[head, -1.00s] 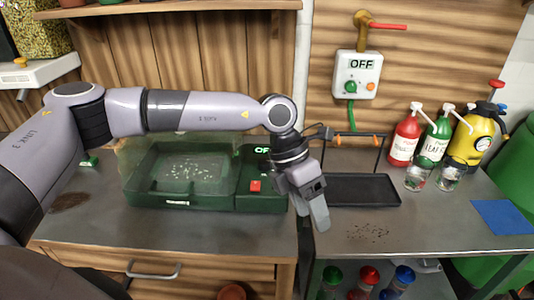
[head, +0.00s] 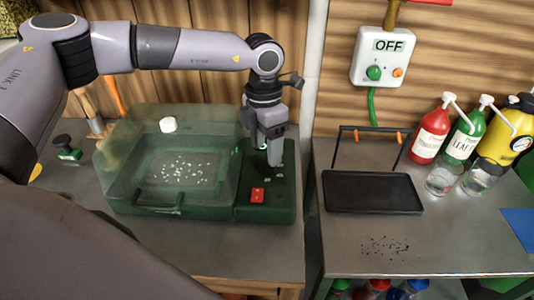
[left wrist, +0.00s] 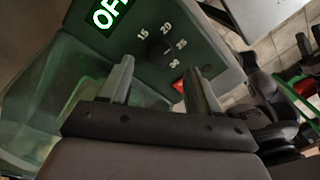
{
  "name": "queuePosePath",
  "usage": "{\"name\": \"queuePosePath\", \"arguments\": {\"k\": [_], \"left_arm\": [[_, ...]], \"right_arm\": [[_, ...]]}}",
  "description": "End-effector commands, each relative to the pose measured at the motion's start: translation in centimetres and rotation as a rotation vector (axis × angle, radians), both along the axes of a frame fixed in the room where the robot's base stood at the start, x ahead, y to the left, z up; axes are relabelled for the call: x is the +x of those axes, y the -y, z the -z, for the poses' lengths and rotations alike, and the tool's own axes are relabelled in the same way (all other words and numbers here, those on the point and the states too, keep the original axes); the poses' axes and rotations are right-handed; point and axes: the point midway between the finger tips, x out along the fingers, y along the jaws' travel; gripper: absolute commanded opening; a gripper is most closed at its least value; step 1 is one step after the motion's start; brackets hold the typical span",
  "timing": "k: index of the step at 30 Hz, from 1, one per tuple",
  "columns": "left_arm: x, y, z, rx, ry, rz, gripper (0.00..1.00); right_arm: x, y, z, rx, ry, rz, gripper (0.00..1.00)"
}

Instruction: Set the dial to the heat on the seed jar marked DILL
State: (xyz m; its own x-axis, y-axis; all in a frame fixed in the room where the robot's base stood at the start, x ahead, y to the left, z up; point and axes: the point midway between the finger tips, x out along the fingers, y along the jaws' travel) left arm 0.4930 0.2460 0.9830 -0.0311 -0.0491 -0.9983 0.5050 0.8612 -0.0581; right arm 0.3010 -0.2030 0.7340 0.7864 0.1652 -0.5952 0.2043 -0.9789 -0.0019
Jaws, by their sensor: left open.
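A green propagator with a clear lid (head: 125,150) stands on the left bench. Its control panel (head: 283,205) at the right end bears a red switch (head: 257,195) and a dial, mostly hidden by my gripper in the head view. In the left wrist view the dark dial (left wrist: 163,52) shows with 15, 20, 25 and 30 around it, and a lit display (left wrist: 108,14) reads OFF. My left gripper (head: 272,158) points down over the panel, open; its fingers (left wrist: 158,68) sit either side of the dial's line, apparently apart from it. No DILL label is readable.
A black tray (head: 372,192) lies on the right bench, near spray bottles (head: 432,130) and clear jars (head: 444,181). Lidded jars (head: 412,286) stand on the shelf below, cut off. A wall box (head: 380,58) reads OFF.

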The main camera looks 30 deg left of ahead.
Motion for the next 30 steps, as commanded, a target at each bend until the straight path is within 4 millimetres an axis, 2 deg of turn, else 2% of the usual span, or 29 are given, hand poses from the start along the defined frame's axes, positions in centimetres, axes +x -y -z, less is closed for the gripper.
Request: {"name": "queuePosePath", "arguments": {"k": [3,9,17,18,23,30], "left_arm": [[-0.1,0.1,1.8,0.0,-0.002,0.0,0.62],[-0.1,0.2,3.6,-0.001,-0.001,-0.001,0.62],[-0.1,0.2,3.9,-0.001,0.0,0.0,0.62],[-0.1,0.2,3.9,-0.001,0.0,0.0,0.59],[-0.1,0.2,3.8,-0.001,0.0,0.0,0.07],[-0.1,0.2,3.8,-0.002,0.001,0.013,0.06]], "right_arm": [[0.0,0.0,-0.4,0.0,-0.001,0.0,0.43],[0.0,0.0,-0.6,0.0,-0.001,0.0,0.43],[0.0,0.0,-0.6,0.0,-0.001,0.0,0.43],[0.0,0.0,-0.6,0.0,-0.001,0.0,0.43],[0.0,0.0,-0.6,0.0,-0.001,0.0,0.43],[0.0,0.0,-0.5,0.0,-0.001,0.0,0.43]]}}
